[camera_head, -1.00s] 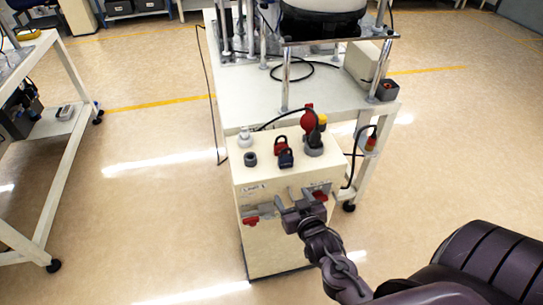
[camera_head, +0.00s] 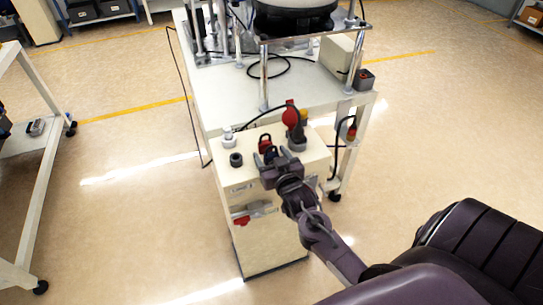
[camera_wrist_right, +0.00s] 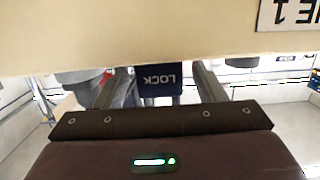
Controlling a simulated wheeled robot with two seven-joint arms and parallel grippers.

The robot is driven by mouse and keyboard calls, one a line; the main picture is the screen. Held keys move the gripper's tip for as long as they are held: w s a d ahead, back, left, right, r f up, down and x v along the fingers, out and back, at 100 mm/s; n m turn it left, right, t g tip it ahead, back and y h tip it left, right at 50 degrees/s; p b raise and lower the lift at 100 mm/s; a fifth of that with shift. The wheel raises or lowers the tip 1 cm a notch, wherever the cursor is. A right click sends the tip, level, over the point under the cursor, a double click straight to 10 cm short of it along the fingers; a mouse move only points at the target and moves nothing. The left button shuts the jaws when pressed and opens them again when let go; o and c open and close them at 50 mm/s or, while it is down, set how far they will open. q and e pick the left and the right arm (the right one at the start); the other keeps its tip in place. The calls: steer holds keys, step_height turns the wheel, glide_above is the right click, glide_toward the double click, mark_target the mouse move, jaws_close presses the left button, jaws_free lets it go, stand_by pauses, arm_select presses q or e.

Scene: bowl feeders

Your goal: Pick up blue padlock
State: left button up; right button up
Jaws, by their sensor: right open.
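The blue padlock (camera_wrist_right: 160,80) with white LOCK lettering shows upside down in the right wrist view, between the two fingers of my right gripper (camera_wrist_right: 160,88). Gaps show on both sides of it, and its upper part is cut off by the pale cabinet edge. In the head view my right gripper (camera_head: 271,156) is at the front edge of the cabinet top and mostly hides the blue padlock. It is open. A red padlock (camera_head: 265,142) stands just behind it. My left gripper is not in view.
The cream cabinet (camera_head: 262,235) carries a black round knob (camera_head: 236,159), a light grey knob (camera_head: 228,138) and a red-topped switch (camera_head: 291,118) close to the padlocks. A red handle (camera_head: 242,220) is on its front. A white machine table (camera_head: 225,100) stands behind.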

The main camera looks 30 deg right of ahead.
steer(key=c, duration=1.2)
